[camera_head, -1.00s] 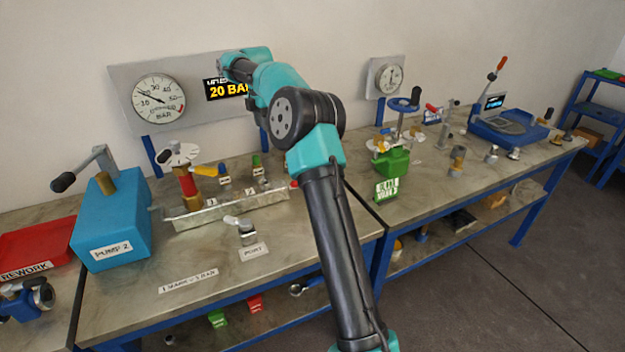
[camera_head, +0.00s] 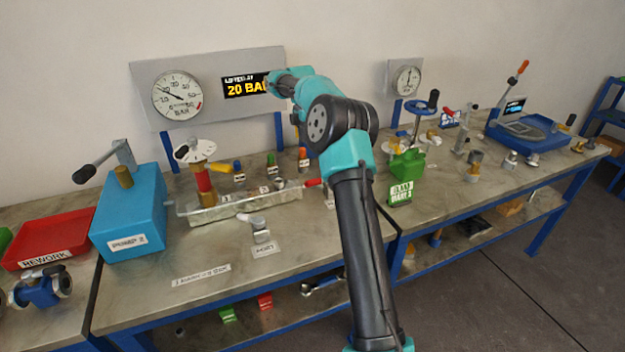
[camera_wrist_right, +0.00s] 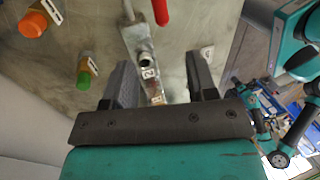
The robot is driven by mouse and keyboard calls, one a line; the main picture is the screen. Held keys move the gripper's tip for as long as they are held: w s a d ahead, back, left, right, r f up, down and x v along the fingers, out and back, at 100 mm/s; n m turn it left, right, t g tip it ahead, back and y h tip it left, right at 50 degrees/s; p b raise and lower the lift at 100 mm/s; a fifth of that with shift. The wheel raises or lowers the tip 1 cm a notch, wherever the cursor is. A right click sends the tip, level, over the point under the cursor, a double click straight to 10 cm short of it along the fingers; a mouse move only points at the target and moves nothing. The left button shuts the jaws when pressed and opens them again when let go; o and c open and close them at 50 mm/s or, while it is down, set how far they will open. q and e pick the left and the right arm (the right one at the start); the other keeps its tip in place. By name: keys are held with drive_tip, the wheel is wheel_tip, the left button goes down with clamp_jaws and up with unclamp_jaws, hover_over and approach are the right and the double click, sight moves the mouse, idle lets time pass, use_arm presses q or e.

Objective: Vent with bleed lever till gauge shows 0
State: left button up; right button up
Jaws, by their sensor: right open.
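The round gauge (camera_head: 178,95) on the grey wall panel has its needle toward the upper left. The display (camera_head: 246,86) beside it reads 20 BAR, partly covered by my right arm. A red-handled lever (camera_head: 313,182), which looks like the bleed lever, sticks out at the right end of the metal manifold (camera_head: 235,207). In the right wrist view the red handle (camera_wrist_right: 160,12) shows at the top edge, beyond my right gripper (camera_wrist_right: 160,85). That gripper is open, its fingers either side of the manifold's numbered end in the picture, holding nothing. My left gripper is not in view.
A blue pump (camera_head: 130,215) stands left of the manifold, with a red tray (camera_head: 50,240) beyond it. Orange (camera_wrist_right: 33,24) and green (camera_wrist_right: 83,80) capped fittings lie left of the gripper in the wrist view.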

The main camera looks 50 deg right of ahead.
sight(318, 181)
drive_tip(key=x, duration=1.4)
drive_tip(key=shift+f, duration=0.4)
drive_tip(key=shift+c, duration=0.3)
clamp_jaws()
